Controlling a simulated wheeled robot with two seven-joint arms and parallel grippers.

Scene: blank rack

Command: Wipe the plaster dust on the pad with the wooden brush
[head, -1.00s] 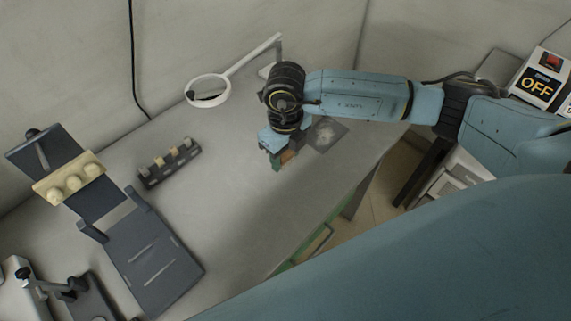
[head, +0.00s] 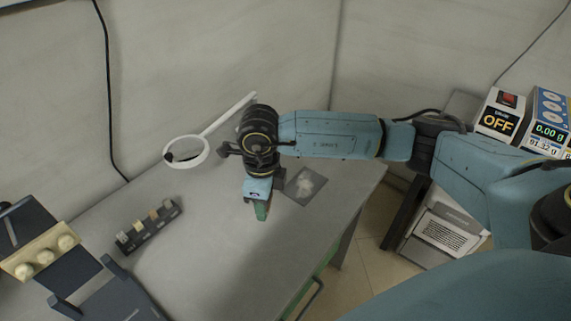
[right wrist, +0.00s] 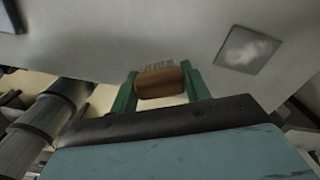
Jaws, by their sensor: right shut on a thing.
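The wooden brush (right wrist: 160,83) shows in the right wrist view, with a brown block and pale bristles. My right gripper (right wrist: 159,88) is shut on it, with one green finger at each side. In the head view my right gripper (head: 261,210) hangs over the table, left of the pad; the brush is hidden there. The dark grey pad (head: 306,200) lies flat on the table with a pale patch of plaster dust (head: 308,184) in its middle. The pad (right wrist: 234,65) also shows at the upper right of the right wrist view, apart from the brush. My left gripper is out of view.
A white ring-headed magnifier (head: 186,151) stands behind the gripper. A dark rack (head: 148,230) with small blanks and a cream block with round knobs (head: 41,253) are at left. The grey table (head: 215,260) is clear in front; its right edge lies just beyond the pad.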

